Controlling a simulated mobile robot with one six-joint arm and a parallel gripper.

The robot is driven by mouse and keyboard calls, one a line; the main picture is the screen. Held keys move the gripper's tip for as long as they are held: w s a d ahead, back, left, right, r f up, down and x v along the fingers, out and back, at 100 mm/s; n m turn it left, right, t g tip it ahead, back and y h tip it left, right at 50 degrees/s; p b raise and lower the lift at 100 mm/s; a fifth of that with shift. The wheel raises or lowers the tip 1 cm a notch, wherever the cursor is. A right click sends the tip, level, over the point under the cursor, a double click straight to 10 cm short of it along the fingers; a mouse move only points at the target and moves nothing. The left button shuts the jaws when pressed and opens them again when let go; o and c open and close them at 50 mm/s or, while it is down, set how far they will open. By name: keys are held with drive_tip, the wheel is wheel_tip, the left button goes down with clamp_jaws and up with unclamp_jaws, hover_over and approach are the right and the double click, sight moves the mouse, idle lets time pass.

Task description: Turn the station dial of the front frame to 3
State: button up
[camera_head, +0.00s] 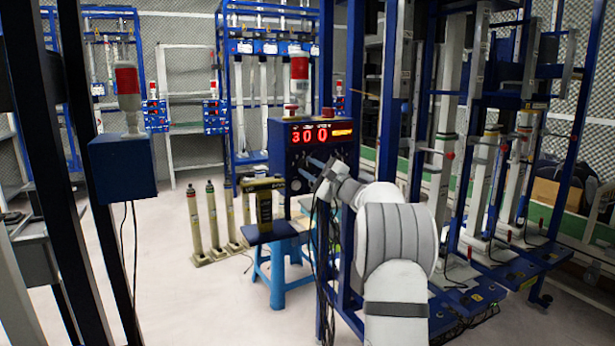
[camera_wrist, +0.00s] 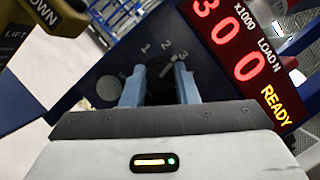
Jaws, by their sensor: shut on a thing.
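The front frame's blue control box (camera_head: 285,150) has a red lit display (camera_head: 308,135) reading 3 0 0. In the wrist view the dark station dial (camera_wrist: 160,88) sits on its panel below the white numerals 1, 2 and 3. My gripper (camera_wrist: 160,84) has its two blue-grey fingers on either side of the dial and is shut on it. A light mark at the dial's upper edge lies near the 2 and 3; its exact setting is hard to read. In the head view my gripper (camera_head: 318,168) reaches the box's front, and the dial is hidden there.
The wrist view shows the display (camera_wrist: 238,40) with "READY" in yellow at right and a yellowish pendant (camera_wrist: 45,18) marked "DOWN" at upper left. In the head view a blue stool (camera_head: 277,270) stands below the box, beside several upright cylinders (camera_head: 213,220).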

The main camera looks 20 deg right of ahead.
drive_tip(key=shift+d+f+m+t+h+b, duration=0.15)
drive_tip(key=shift+m+t+h+b, duration=0.3)
drive_tip(key=shift+m, duration=0.65)
drive_tip(key=shift+f, duration=0.1)
drive_tip(key=o, duration=1)
drive_tip(key=v, duration=0.7)
drive_tip(key=shift+s, duration=0.4)
